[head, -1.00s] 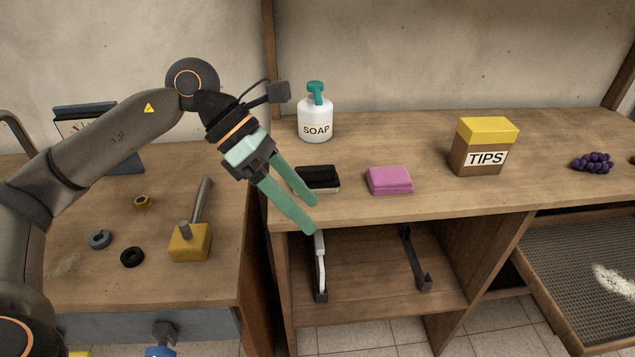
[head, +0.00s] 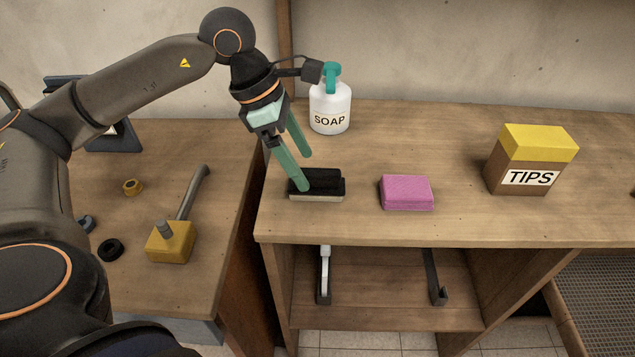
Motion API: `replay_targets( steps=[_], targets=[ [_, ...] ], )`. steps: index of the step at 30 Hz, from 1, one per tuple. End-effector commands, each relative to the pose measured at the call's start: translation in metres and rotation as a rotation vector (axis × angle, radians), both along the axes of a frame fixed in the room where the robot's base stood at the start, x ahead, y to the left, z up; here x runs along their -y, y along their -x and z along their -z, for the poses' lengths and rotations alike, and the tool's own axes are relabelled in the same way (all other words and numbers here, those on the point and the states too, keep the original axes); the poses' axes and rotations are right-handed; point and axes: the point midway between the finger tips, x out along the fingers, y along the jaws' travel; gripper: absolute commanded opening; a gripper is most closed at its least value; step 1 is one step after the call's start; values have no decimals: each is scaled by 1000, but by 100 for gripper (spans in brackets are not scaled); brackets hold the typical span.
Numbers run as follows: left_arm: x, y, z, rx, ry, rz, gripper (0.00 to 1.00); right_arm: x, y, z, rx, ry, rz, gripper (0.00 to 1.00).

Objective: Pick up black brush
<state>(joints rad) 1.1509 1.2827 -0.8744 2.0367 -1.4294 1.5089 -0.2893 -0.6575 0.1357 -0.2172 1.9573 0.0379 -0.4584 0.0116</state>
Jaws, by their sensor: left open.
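The black brush (head: 325,182), a dark block with a pale lower edge, lies on the wooden counter near its front left corner. My left gripper (head: 306,172) is open, its two green fingers pointing down at the brush. The nearer finger overlaps the brush's left part in the picture; the farther finger is behind it. Nothing is held between the fingers. I cannot tell whether a finger touches the brush. My right gripper is not in view.
A pink sponge (head: 406,192) lies right of the brush. A white soap bottle (head: 330,108) stands behind it, close to my gripper. A yellow and brown TIPS box (head: 530,160) stands farther right. A lower bench (head: 200,255) with a yellow-headed mallet (head: 171,241) is at left.

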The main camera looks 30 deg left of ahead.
Motion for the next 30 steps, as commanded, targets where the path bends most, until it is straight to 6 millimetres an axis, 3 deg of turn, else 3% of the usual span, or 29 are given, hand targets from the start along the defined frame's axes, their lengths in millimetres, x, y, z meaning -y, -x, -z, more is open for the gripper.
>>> replay_targets(
  steps=[15, 23, 30],
  targets=[
    [20, -16, 51, -1, 2, -1, 85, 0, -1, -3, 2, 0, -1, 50],
    [21, -17, 54, 1, 2, -1, 85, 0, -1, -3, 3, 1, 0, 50],
    [21, -16, 54, 1, 2, -1, 60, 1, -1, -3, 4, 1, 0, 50]
  ],
)
